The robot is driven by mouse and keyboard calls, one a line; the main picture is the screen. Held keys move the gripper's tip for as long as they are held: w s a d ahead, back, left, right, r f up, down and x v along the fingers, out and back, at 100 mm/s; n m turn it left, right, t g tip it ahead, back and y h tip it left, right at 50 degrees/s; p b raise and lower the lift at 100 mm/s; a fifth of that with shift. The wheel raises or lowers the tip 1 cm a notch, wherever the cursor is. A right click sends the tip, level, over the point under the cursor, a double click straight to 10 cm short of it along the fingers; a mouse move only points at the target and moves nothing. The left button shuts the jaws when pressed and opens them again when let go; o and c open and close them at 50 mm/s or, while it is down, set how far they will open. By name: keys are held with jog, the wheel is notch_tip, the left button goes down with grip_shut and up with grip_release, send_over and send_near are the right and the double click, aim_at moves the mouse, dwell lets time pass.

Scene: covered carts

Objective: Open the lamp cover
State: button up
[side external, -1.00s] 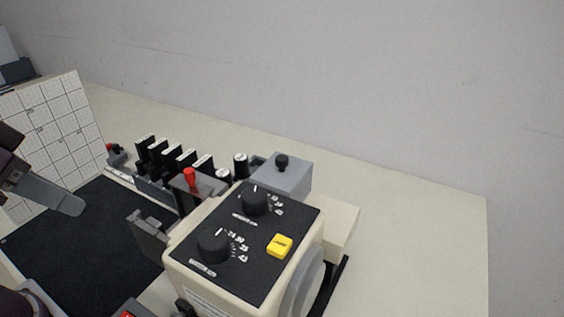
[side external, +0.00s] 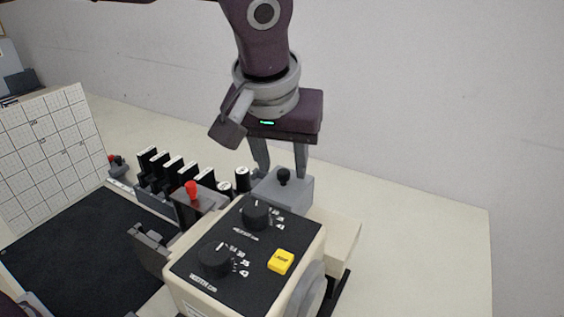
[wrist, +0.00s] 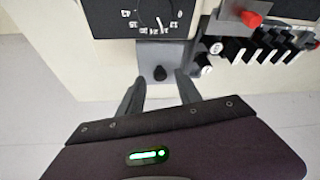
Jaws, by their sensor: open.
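The lamp cover looks to be the grey box (side external: 288,194) with a small black knob (side external: 283,175) on top, behind the cream machine (side external: 182,297). My gripper (side external: 282,174) is open, with its two fingers pointing down on either side of the knob, just above or at the cover. I cannot tell whether the fingers touch it. In the wrist view the grey cover (wrist: 160,58) and knob (wrist: 160,73) sit between and just beyond the two open fingertips (wrist: 165,78). The cover looks closed.
The machine's black panel carries two dials (side external: 257,215) and a yellow button (side external: 281,261). A red knob (side external: 191,189) and a row of black slides (side external: 170,168) stand left of the cover. The right tabletop is clear.

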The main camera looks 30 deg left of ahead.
jog(key=shift+w+a+f, duration=0.1)
jog(key=shift+w+f, duration=0.05)
jog(key=shift+f, duration=0.3)
jog(key=shift+c, duration=0.2)
grip_shut()
jog(key=shift+r, duration=0.1)
dwell(0.8)
